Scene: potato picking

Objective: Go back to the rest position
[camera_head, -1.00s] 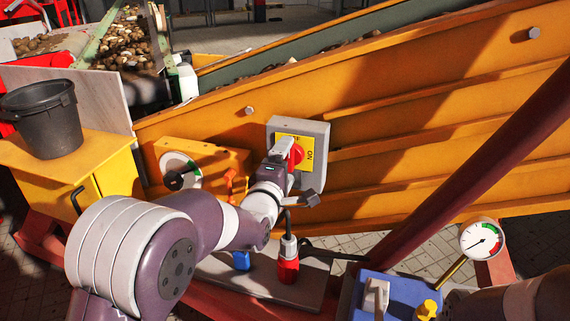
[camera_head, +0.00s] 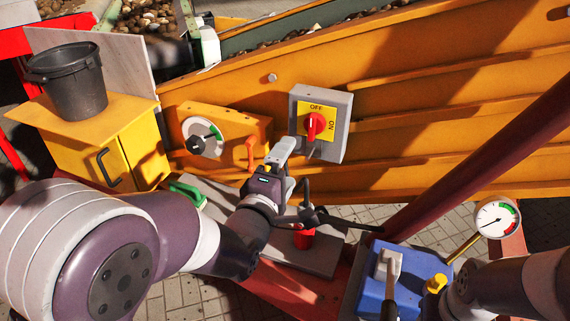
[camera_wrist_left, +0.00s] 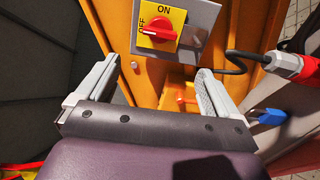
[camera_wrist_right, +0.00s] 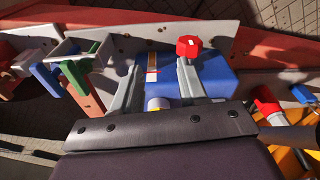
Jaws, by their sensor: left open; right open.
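A grey switch box (camera_head: 342,110) with a yellow plate and red rotary knob (camera_head: 313,126) sits on the orange machine side. The knob stands upright, in line with the OFF mark. It also shows in the left wrist view (camera_wrist_left: 158,29). My left gripper (camera_head: 290,168) is below and in front of the box, apart from the knob. In the left wrist view its jaws (camera_wrist_left: 158,72) are spread with nothing between them. My right gripper (camera_wrist_right: 160,75) is open over a blue box (camera_wrist_right: 215,72); the head view mostly hides its fingers at the lower right.
A black bucket (camera_head: 68,85) stands on a yellow cabinet (camera_head: 75,155) at left. A dial (camera_head: 203,138) is left of the switch. A red plug (camera_head: 304,238) is close under my left gripper. A dark red beam (camera_head: 450,165) crosses at right, with a gauge (camera_head: 497,219) beside it.

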